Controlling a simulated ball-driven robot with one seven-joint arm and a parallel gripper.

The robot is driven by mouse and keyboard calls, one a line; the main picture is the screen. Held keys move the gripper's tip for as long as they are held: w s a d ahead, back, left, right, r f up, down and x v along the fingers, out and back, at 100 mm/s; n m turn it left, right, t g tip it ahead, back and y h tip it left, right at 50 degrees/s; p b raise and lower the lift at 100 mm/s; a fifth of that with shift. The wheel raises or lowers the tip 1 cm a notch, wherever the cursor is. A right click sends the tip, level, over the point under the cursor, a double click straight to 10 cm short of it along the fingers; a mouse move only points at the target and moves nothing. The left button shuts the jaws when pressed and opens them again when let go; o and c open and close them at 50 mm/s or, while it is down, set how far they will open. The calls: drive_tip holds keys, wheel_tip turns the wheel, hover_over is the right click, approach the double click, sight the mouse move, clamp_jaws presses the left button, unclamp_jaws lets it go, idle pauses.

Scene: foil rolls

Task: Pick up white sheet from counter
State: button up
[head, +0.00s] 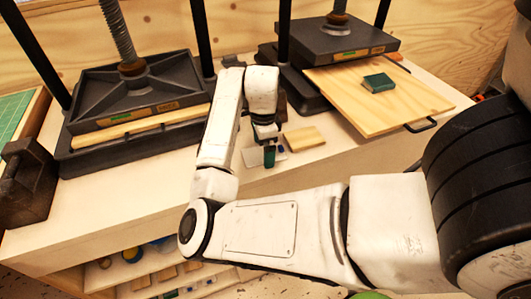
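A small white sheet (251,157) lies on the pale counter (190,178), in the gap between the two presses. My gripper (270,155) points down directly over the sheet and covers its middle. Its dark green tip is at or just above the sheet; I cannot tell whether it touches. The gap between the fingers does not show clearly, so I cannot tell whether they are open or shut.
A thin wooden board (304,138) lies right beside the sheet. A dark screw press (140,100) stands left. Another press (330,40) stands right, with a wooden board (400,100) carrying a green block (378,83). A dark iron weight (25,185) sits far left.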

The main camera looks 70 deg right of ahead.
drive_tip(key=c, duration=1)
drive_tip(key=shift+o, duration=0.2)
drive_tip(key=shift+r, duration=0.15)
